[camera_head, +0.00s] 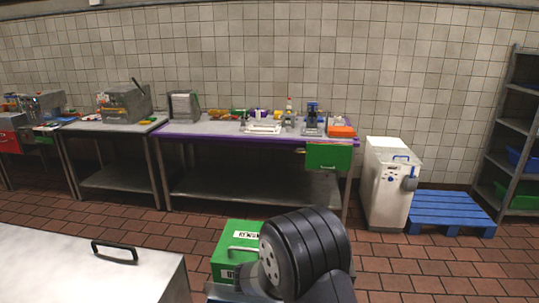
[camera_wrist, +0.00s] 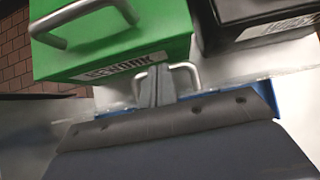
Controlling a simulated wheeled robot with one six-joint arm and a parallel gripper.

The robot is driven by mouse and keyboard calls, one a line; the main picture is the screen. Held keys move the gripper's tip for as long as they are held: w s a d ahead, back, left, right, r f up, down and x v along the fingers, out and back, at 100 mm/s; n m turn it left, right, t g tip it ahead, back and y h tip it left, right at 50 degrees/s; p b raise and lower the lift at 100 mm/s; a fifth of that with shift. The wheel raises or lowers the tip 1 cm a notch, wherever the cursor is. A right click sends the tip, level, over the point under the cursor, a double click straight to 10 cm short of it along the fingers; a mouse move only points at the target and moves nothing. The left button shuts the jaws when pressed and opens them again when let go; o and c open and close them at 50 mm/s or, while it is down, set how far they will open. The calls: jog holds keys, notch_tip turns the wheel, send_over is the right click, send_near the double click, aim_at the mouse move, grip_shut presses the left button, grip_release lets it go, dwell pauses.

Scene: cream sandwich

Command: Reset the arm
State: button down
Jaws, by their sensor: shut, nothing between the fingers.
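My gripper (camera_wrist: 155,88) shows in the wrist view, its two grey fingers together and empty. The fingertips point toward a green box (camera_wrist: 115,35) with a metal handle and a white label; I cannot tell whether they touch anything. In the head view my black arm is folded low in the centre, beside the same green box (camera_head: 232,241). My gripper cannot be made out there.
In the wrist view a black box (camera_wrist: 262,15) is at the top right, close to the fingers. In the head view a metal worktop (camera_head: 70,265) is at the lower left. A purple-edged table (camera_head: 190,128), a white appliance (camera_head: 385,190) and a blue pallet (camera_head: 445,208) stand beyond open tiled floor.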

jog(key=shift+s+a+f+b, duration=0.15)
jog(key=shift+s+b, duration=0.2)
jog(key=shift+s, duration=0.2)
jog(key=shift+s+a+f+b, duration=0.15)
jog(key=shift+s+b, duration=0.15)
jog(key=shift+s, duration=0.2)
jog(key=shift+d, duration=0.2)
